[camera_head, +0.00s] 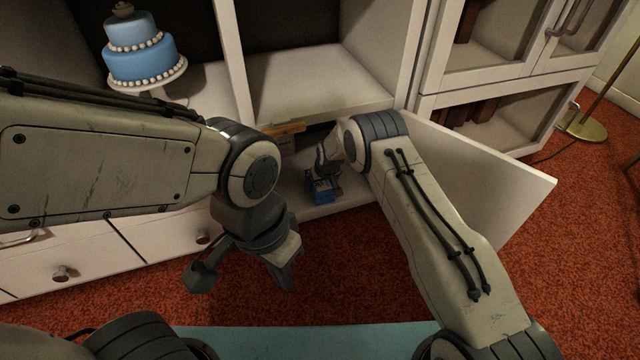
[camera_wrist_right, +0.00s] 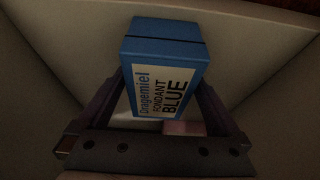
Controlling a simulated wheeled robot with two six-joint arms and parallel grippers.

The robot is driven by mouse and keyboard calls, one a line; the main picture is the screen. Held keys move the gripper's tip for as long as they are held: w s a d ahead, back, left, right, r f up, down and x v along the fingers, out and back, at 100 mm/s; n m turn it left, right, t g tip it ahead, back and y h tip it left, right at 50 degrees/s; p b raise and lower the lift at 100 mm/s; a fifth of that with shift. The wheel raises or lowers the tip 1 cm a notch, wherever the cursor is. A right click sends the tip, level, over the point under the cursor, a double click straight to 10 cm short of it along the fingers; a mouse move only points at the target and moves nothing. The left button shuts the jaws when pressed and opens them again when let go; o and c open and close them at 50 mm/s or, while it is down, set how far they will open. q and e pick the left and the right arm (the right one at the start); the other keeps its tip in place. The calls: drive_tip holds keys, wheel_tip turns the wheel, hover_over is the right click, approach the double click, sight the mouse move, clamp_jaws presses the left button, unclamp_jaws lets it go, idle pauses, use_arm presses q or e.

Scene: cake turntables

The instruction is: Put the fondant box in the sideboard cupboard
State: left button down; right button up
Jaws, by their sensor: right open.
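The fondant box (camera_head: 322,189) is blue with a white label and stands inside the open lower cupboard of the sideboard (camera_head: 275,205), near the front of its floor. In the right wrist view the box (camera_wrist_right: 165,70) shows its label between the two fingers of my right gripper (camera_wrist_right: 165,105). That gripper (camera_head: 325,172) is open around the box, with its arm reaching in from the right. The cupboard door (camera_head: 480,185) is swung open to the right.
A blue tiered cake (camera_head: 140,50) stands on a turntable at upper left. A wooden item (camera_head: 290,130) lies deeper in the cupboard, partly hidden. A small pink thing (camera_wrist_right: 184,128) shows beyond the right gripper. A lamp base (camera_head: 583,125) stands at right on the red carpet.

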drive_tip(key=p+v, duration=0.6)
drive_tip(key=v, duration=0.4)
drive_tip(key=shift+r, duration=0.2)
drive_tip(key=shift+s+d+r+p, duration=0.1)
drive_tip(key=shift+s+r+p, duration=0.25)
drive_tip(key=shift+r, duration=0.25)
